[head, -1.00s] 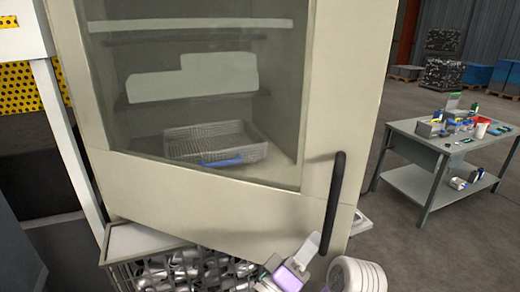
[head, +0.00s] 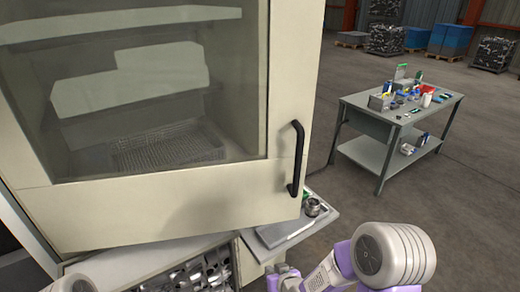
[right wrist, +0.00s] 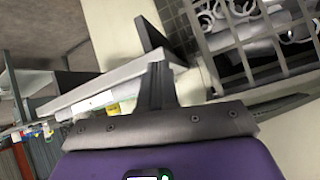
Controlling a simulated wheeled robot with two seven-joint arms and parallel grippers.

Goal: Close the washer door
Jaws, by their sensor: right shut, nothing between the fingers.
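The washer door (head: 150,210) is a large cream panel with a glass window, filling the left of the head view. Its black upright handle (head: 296,158) is on the right part. Whether the door sits flush with the washer body is hard to tell. Through the glass I see shelves and a wire tray (head: 168,147). My right gripper (head: 283,272) is low at the bottom edge of the head view, below the handle and apart from it. In the right wrist view its dark fingers (right wrist: 155,85) show, shut and empty. My left gripper is out of view.
A bin of metal parts (head: 205,272) stands under the door and also shows in the right wrist view (right wrist: 262,50). A small side shelf (head: 290,232) holds a metal part by the door's lower right corner. A cluttered grey table (head: 365,118) stands right, with open floor around.

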